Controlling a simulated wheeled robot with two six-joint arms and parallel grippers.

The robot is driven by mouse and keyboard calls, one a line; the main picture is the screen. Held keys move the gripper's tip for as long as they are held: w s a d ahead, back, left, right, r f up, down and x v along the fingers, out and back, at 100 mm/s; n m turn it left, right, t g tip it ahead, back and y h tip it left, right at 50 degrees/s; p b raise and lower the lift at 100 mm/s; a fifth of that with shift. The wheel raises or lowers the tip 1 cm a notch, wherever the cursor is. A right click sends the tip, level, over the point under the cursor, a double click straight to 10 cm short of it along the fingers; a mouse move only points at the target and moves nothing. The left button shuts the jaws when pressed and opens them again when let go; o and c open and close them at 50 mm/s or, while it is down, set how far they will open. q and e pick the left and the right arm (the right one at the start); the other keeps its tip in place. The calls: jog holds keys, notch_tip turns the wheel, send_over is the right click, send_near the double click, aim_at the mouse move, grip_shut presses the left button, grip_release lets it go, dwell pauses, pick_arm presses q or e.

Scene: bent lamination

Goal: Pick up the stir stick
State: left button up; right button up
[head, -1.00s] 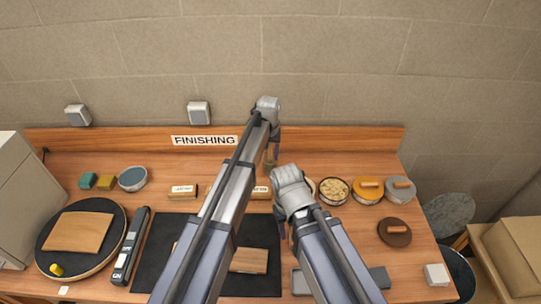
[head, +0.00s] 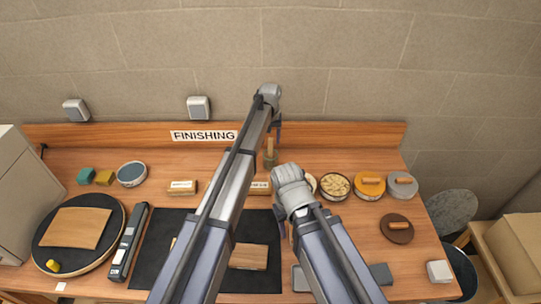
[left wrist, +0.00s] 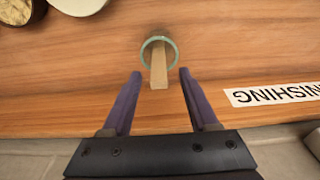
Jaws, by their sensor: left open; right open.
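The stir stick (left wrist: 159,68) is a flat, pale wooden strip standing in a small round greenish glass jar (left wrist: 146,45). In the left wrist view its upper end shows between the tips of my left gripper (left wrist: 160,75), which is open and empty with a finger on each side. I cannot tell how far the stick is from the fingers in depth. In the head view the stick (head: 270,146) and jar stand near the back board, just below my left gripper (head: 276,130). My right gripper (head: 283,215) is open over the bench, its fingers mostly hidden by its wrist.
A bowl of pale pieces (head: 335,186), an orange-lidded tin (head: 370,184) and a grey-lidded tin (head: 401,185) stand to the right. A black mat (head: 158,250) lies in front. The back board (head: 340,134) with the FINISHING label (head: 204,135) rises behind the stick.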

aim_at(270, 147)
pick_arm(q)
jog(key=f+b, duration=0.5)
jog(key=shift+w+f, duration=0.1)
jog(key=shift+w, duration=0.1)
grip_shut()
dwell(0.3)
